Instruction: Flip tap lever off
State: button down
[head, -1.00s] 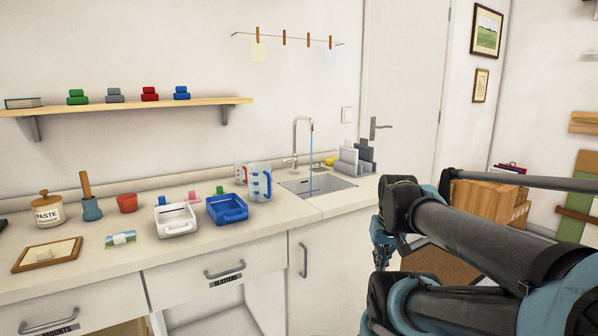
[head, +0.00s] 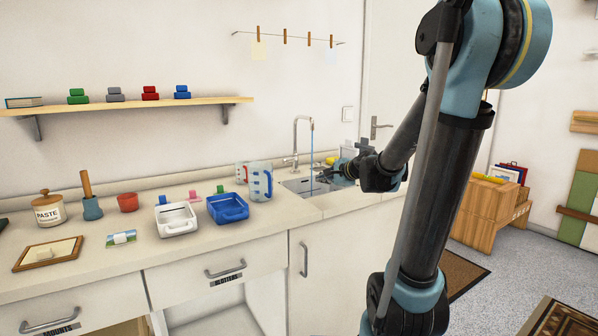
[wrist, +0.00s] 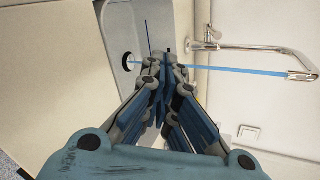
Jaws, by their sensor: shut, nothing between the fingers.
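The metal tap (head: 297,138) stands at the back of the sink (head: 293,186), with a tall curved spout. A blue stream of water (head: 312,150) runs from its spout down into the basin. A small lever (head: 288,160) seems to stick out at the tap's base, but its setting is too small to tell. In the wrist view the tap (wrist: 250,46) lies at the upper right, with the stream (wrist: 240,70) crossing towards the drain. My gripper (wrist: 160,68) is shut and empty, over the sink; in the head view its fingers (head: 318,174) are small and partly unclear.
A blue tray (head: 227,209) and a white tray (head: 176,220) sit further left. The counter's front strip is clear.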

jog(key=w+a+m+t+y, duration=0.2)
jog(key=w+a+m, duration=0.2)
jog(key=w+m, duration=0.55)
jog(key=m, duration=0.2)
send_near(290, 160)
jog(key=w+a+f, duration=0.1)
jog(key=w+f, duration=0.3)
jog(key=shift+a+f+t+y, duration=0.2)
jog(key=shift+a+t+y, duration=0.1)
jog(key=shift+t, duration=0.1)
